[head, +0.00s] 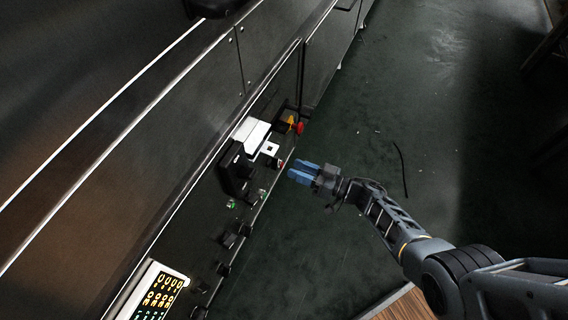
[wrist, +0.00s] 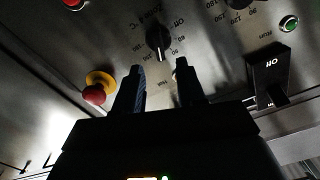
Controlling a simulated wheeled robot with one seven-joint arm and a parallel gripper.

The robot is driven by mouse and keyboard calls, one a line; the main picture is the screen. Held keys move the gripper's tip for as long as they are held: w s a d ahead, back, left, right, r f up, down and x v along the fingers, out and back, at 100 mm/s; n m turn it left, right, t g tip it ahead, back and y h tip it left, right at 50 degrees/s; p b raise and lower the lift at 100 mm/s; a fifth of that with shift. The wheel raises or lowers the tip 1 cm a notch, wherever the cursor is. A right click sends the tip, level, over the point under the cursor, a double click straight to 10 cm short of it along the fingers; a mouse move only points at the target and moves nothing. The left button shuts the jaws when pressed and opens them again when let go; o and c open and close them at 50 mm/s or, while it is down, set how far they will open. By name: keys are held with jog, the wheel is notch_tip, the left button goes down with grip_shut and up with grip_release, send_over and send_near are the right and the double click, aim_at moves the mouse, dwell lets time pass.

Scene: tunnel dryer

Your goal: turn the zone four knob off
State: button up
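A black dial knob (wrist: 158,38) shows in the wrist view, ringed by printed numbers and an "Off" mark. In the head view my gripper (head: 303,173) is just right of the control panel; the knob's face is not clear there.
A red stop button on yellow (wrist: 96,88) is left of the fingers. A black switch (wrist: 268,72) and a green lamp (wrist: 289,22) are to the right. In the head view, a lit display (head: 160,292) is at lower left. Open floor (head: 360,120) lies right.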

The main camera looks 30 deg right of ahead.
aim_at(278, 161)
jog(key=shift+b+x, duration=0.9)
jog(key=shift+x, duration=1.8)
jog(key=shift+c, duration=0.3)
grip_shut()
